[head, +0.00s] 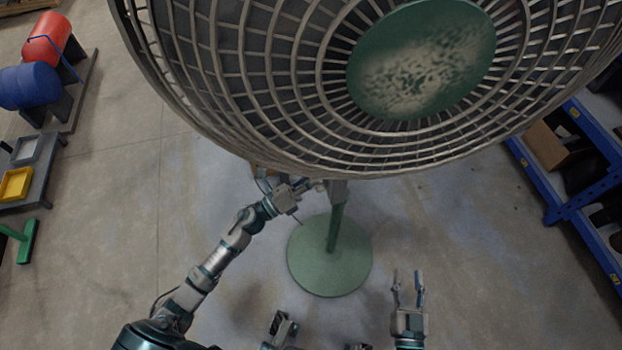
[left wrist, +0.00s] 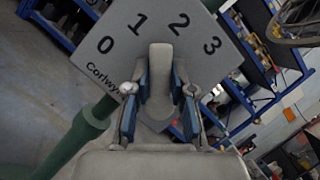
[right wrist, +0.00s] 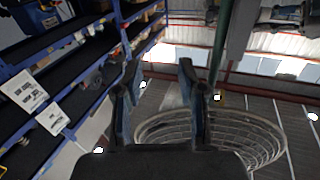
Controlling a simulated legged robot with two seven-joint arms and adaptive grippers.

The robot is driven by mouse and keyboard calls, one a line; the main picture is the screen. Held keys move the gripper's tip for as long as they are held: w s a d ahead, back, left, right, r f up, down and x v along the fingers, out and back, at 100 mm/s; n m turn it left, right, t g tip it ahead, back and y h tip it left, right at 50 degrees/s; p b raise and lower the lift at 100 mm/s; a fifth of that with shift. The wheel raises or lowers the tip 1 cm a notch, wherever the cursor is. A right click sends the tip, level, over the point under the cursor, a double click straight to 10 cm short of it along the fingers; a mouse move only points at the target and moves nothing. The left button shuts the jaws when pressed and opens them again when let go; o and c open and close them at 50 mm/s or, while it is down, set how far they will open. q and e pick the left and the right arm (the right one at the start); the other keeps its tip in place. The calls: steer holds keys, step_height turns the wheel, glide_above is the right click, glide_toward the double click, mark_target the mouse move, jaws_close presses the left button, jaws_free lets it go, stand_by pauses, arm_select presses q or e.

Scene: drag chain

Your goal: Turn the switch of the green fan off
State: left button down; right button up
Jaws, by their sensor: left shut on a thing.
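The fan fills the top of the head view, with a grey wire cage (head: 250,100) and a green centre (head: 420,60). Its green pole stands on a round green base (head: 310,262). In the left wrist view, its grey switch panel (left wrist: 204,57) is marked 0, 1, 2, 3. The switch knob (left wrist: 160,82) points up the panel, between the 1 and the 2. My left gripper (left wrist: 160,97) is shut on the knob, a finger on each side; in the head view it is at the pole, partly under the cage. My right gripper (head: 408,280) is open and empty, right of the base.
A blue shelf rack (head: 545,185) stands at the right. At the left are red (head: 47,38) and blue (head: 30,87) drums on a rack, and a yellow tray (head: 15,184). The floor around the base is clear. The cage overhangs my left gripper.

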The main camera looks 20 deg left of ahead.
steer(key=s+d+f+g+h+p, duration=0.2)
steer(key=s+d+f+g+p, duration=0.2)
steer(key=s+f+g, duration=0.35)
steer(key=s+d+f+g+h+p, duration=0.2)
steer(key=s+d+f+g+p, duration=0.15)
steer(key=s+g, duration=0.6)
arm_select(q)
steer(key=shift+w+a+f+n+g+y+p, duration=0.1)
steer(key=shift+w+f+n+g+y+p, duration=0.2)
steer(key=shift+n+y+p, duration=1)
steer(key=shift+s+a+f+n+g+y+p, duration=0.15)
steer(key=shift+f+n+p, duration=0.3)
steer(key=shift+n, duration=1.7)
steer(key=shift+w+a+f+n+g+y+p, duration=0.25)
steer(key=shift+n+y+p, duration=0.5)
steer(key=shift+n, duration=1)
arm_select(e)
step_height(320, 180, down, 17)
steer(key=s+t, duration=0.1)
steer(key=shift+s+a, duration=0.25)
steer(key=shift+s, duration=0.15)
arm_select(q)
steer(key=shift+d+f, duration=0.1)
steer(key=shift+d, duration=0.1)
arm_select(e)
steer(key=shift+f, duration=0.1)
